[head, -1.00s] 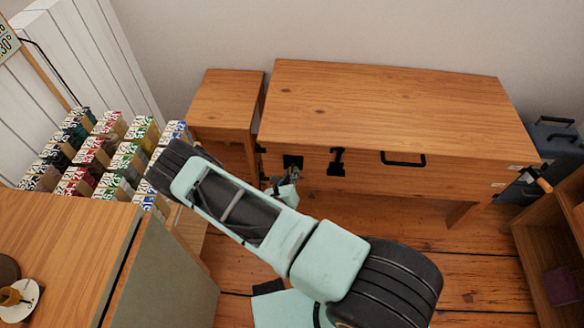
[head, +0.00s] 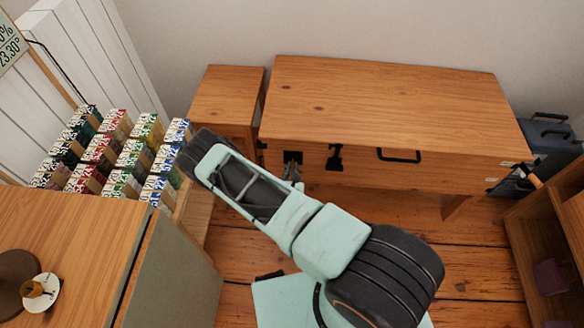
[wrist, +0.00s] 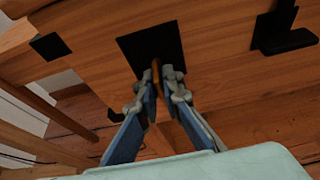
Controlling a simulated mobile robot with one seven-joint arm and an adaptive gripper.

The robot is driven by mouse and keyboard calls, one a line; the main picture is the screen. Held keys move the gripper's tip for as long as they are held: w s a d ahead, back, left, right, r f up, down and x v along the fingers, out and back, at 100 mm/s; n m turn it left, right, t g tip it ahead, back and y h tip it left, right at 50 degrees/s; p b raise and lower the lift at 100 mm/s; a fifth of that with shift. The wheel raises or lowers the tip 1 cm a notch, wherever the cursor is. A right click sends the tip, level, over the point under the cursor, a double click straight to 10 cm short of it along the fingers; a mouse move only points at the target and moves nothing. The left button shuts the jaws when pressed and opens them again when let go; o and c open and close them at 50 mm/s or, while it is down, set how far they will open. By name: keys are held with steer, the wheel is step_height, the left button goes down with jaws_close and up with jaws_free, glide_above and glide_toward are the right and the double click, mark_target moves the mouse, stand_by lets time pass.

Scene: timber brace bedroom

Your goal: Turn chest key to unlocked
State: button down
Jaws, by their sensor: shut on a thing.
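The wooden chest (head: 390,100) stands against the back wall, with a black lock plate (head: 292,157) at the left of its front. In the wrist view the lock plate (wrist: 150,46) is large and close. The chest key (wrist: 156,72) shows as a thin brass-coloured upright sliver in front of the plate, between my fingertips. My gripper (wrist: 159,78) is shut on the key, and its fingers hide most of it. In the head view my gripper (head: 290,174) is at the lock plate, partly hidden by my arm. The key's exact turn angle is hard to tell.
A black latch (head: 335,157) and a black handle (head: 399,156) sit right of the lock plate. A small wooden table (head: 226,98) stands left of the chest. A rack of small boxes (head: 120,160) and a wooden cabinet (head: 70,245) are at left. A shelf (head: 545,230) stands at right.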

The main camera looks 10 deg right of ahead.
steer(key=c, duration=2.2)
jaws_free()
steer(key=shift+o, duration=0.2)
steer(key=v, duration=1.2)
